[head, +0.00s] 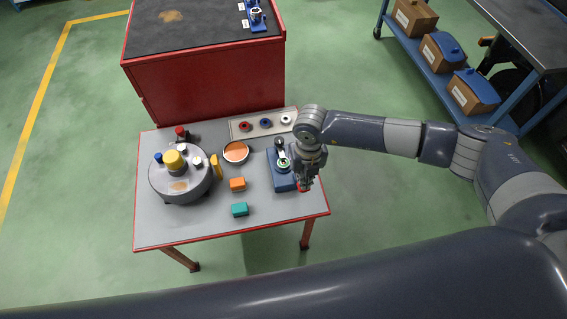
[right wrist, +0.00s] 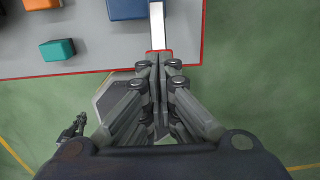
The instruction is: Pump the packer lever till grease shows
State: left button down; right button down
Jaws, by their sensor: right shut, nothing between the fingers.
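The packer is a blue block (head: 281,178) at the right of the table, with a green-and-white ring on top; part of the block also shows in the right wrist view (right wrist: 127,8). A pale metal lever (right wrist: 157,25) runs from its side towards my fingertips. A red end (head: 303,188) shows beside my gripper. My right gripper (head: 307,186) is shut and empty, its tips (right wrist: 158,58) at the lever's outer end. I cannot tell whether they touch it. I see no clear grease. A small dark gripper (right wrist: 75,128), apparently my left, shows low in the right wrist view; its fingers are unclear.
The red-edged table (head: 262,212) also holds a grey drum (head: 180,190), a copper-coloured dish (head: 235,157), an orange block (head: 237,184), a teal block (head: 240,210) and a ring tray (head: 255,128). A red cabinet (head: 210,83) stands behind.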

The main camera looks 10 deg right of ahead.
jog(key=shift+f+b, duration=1.7)
jog(key=shift+f, duration=0.5)
notch_tip(320, 180, up, 9)
jog(key=p, duration=0.6)
jog(key=shift+f, duration=0.15)
